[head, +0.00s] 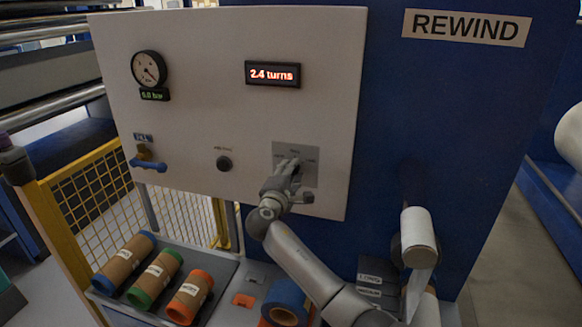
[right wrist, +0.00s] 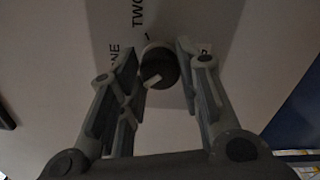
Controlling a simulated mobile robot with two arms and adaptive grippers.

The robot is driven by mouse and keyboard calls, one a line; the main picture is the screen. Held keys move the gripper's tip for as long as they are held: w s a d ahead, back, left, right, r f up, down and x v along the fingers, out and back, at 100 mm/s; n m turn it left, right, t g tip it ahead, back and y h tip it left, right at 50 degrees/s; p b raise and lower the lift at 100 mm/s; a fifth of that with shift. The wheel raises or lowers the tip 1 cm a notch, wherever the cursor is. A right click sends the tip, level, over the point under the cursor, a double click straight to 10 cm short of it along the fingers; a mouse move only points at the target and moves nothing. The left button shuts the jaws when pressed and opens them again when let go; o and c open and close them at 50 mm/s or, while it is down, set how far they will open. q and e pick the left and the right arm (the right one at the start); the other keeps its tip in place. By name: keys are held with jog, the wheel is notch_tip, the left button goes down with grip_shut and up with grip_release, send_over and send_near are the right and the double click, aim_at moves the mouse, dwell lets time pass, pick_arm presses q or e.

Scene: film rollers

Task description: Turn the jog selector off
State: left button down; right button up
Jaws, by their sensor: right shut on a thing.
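The jog selector is a dark round knob (right wrist: 158,68) on a grey plate (head: 310,172) on the pale panel. In the right wrist view, the labels "TWO" and "ONE" show above and left of the knob, and a third label at right is mostly covered by a finger. A pale mark on the knob slants to the lower left; I cannot tell which label it selects. My right gripper (head: 288,172) is at the plate, its two fingers (right wrist: 155,75) on either side of the knob, shut on it. In the head view the gripper hides the knob. My left gripper is not in view.
The panel also carries a round gauge (head: 149,69), a "2.4 turns" display (head: 272,74), a blue-handled valve (head: 149,163) and a black button (head: 224,163). Below are several cored rolls in a tray (head: 215,300), a blue roll (head: 287,302) and a white roller (head: 418,238).

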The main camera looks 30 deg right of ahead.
jog(key=shift+f+n+p, duration=0.1)
jog(key=shift+n+p, duration=0.6)
jog(key=shift+n, duration=1)
jog(key=o, duration=1)
jog(key=shift+s+a, duration=0.1)
jog(key=shift+a, duration=0.05)
jog(key=v, duration=1.1)
jog(key=shift+s+a, duration=0.25)
jog(key=shift+s, duration=0.05)
